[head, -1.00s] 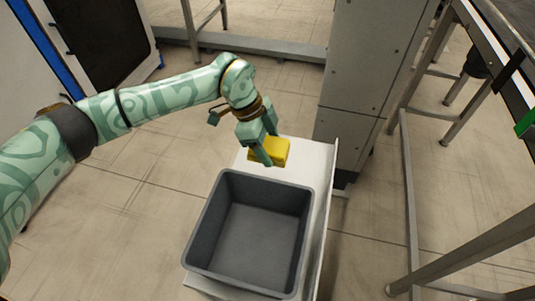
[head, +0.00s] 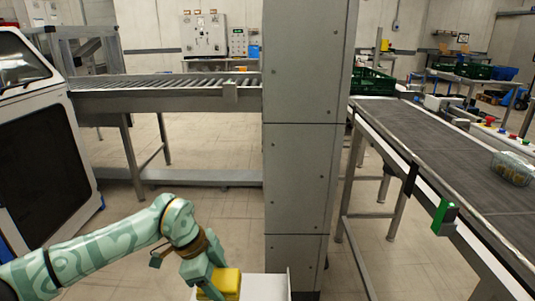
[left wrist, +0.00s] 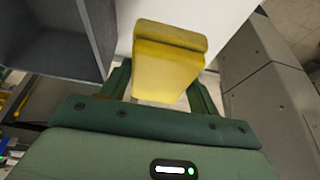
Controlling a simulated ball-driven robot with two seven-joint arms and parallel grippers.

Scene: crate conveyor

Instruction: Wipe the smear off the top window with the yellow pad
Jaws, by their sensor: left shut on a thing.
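My left gripper (head: 212,284) is low in the head view, shut on the yellow pad (head: 228,282). The left wrist view shows the pad (left wrist: 168,62) between the two fingers of the gripper (left wrist: 160,92), over a white surface. I cannot make out a smear or tell which pane is the top window. A grey panelled column (head: 305,150) stands just beyond the pad, its top cut off by the picture edge. My right gripper is not in view.
A white top (head: 268,286) lies below the pad, with a dark grey bin (left wrist: 55,45) beside it in the wrist view. A roller conveyor (head: 170,90) runs behind the column. A belt conveyor (head: 430,150) with a clear tub (head: 512,168) is at right. A white machine (head: 40,150) is at left.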

